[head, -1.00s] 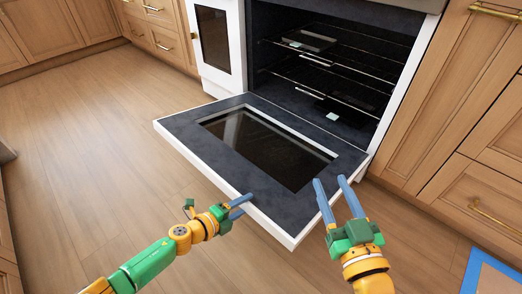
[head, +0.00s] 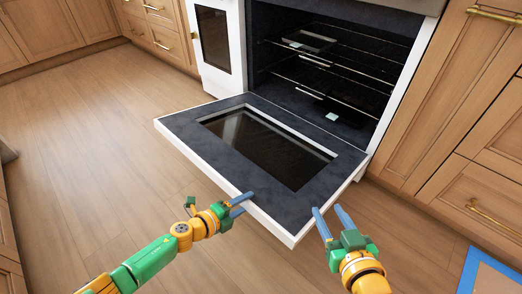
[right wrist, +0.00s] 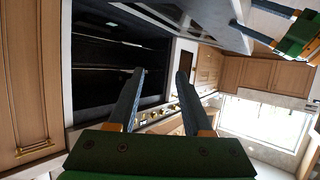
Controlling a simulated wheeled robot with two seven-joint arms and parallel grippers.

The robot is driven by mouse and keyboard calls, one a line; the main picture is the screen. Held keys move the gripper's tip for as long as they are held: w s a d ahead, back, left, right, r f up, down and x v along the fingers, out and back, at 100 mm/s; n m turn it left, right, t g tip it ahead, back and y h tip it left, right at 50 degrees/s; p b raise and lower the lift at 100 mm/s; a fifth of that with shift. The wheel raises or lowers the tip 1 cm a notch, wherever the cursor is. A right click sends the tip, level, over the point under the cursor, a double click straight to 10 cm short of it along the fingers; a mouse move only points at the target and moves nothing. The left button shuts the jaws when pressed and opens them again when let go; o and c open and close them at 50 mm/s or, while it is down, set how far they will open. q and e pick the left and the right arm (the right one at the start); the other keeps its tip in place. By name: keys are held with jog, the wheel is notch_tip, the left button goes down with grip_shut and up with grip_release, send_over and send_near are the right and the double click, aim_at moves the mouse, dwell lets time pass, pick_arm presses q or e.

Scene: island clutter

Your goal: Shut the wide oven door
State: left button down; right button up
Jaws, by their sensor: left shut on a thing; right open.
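The wide oven door (head: 310,200) hangs open, lowered to about level, with a dark inner face, a glass window and a white outer edge. My left gripper (head: 242,203) is at the door's front edge, shut on that edge. It also shows at the upper right of the right wrist view (right wrist: 258,35). My right gripper (head: 331,214) is open and empty, near the door's front right corner. In the right wrist view its two blue fingers (right wrist: 160,75) are apart with nothing between them. The oven cavity (head: 325,75) stands exposed behind the door.
Wire racks (head: 315,65) sit inside the oven. A narrower oven door (head: 215,40) left of it is closed. Wooden cabinets (head: 440,140) stand close on the right. Wood floor (head: 90,140) on the left is clear. A blue-edged mat (head: 468,275) lies at lower right.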

pick_arm(q)
jog(key=shift+d+r+p, duration=0.1)
jog(key=shift+r+p, duration=0.2)
jog(key=shift+p, duration=0.05)
jog(key=shift+w+r+p, duration=0.1)
jog(key=shift+r+p, duration=0.15)
jog(key=shift+p, duration=0.1)
jog(key=shift+d+r+p, duration=0.1)
jog(key=shift+r+p, duration=0.1)
jog(key=shift+p, duration=0.15)
jog(key=shift+r+p, duration=0.15)
jog(key=shift+p, duration=0.2)
pick_arm(e)
jog(key=s+d+f+g+h, duration=0.2)
jog(key=s+d+f+g, duration=0.2)
jog(key=s+f+g, duration=0.6)
jog(key=s+f, duration=0.1)
jog(key=s, duration=0.3)
jog(key=shift+d+f+m, duration=0.15)
jog(key=shift+f+m, duration=0.1)
jog(key=shift+m, duration=0.05)
pick_arm(q)
jog(key=shift+r, duration=0.1)
pick_arm(e)
jog(key=shift+w, duration=0.1)
